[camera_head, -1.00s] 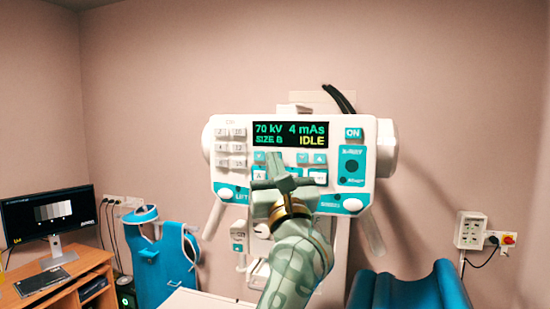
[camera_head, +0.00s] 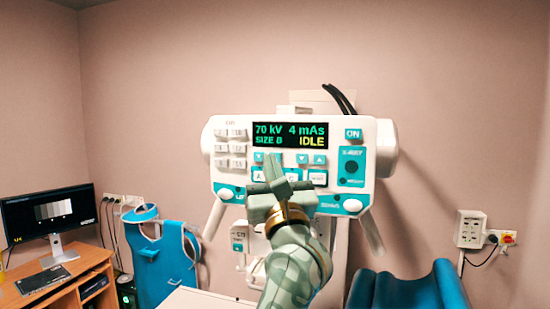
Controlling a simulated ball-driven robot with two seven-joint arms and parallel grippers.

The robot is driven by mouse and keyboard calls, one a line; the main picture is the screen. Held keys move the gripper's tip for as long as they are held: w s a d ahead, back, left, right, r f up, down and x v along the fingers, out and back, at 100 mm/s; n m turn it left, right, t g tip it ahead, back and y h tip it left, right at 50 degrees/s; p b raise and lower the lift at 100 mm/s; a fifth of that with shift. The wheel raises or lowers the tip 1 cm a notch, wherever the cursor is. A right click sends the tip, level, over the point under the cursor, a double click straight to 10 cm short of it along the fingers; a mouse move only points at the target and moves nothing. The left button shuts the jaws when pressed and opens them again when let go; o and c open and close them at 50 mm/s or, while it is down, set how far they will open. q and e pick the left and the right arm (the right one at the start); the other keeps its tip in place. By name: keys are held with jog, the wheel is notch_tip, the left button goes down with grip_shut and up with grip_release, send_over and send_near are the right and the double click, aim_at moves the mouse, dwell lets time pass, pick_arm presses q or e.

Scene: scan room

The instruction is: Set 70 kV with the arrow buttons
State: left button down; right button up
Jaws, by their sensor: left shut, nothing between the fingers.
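The white and teal control panel (camera_head: 222,165) faces me on the wall side of the room. Its dark display (camera_head: 290,134) reads 70 kV, 4 mAs, SIZE B and IDLE. Below the display are teal arrow buttons: a down arrow (camera_head: 259,157) at left, and a down arrow (camera_head: 303,158) and an up arrow (camera_head: 320,158) at right. My left gripper (camera_head: 273,160) is shut and empty, in front of the panel below the display. Its fingers cover the spot just right of the left down arrow. I cannot tell whether the fingertips touch the panel. My right gripper is not in view.
A computer monitor (camera_head: 50,213) stands on a wooden desk (camera_head: 75,288) at left. A blue apron (camera_head: 162,270) hangs beside it. A blue padded rest (camera_head: 408,291) is at lower right.

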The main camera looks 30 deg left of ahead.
pick_arm(q)
jog(key=s, duration=0.2)
jog(key=s+d+p, duration=0.1)
jog(key=s, duration=0.2)
jog(key=shift+d, duration=0.1)
dwell(0.7)
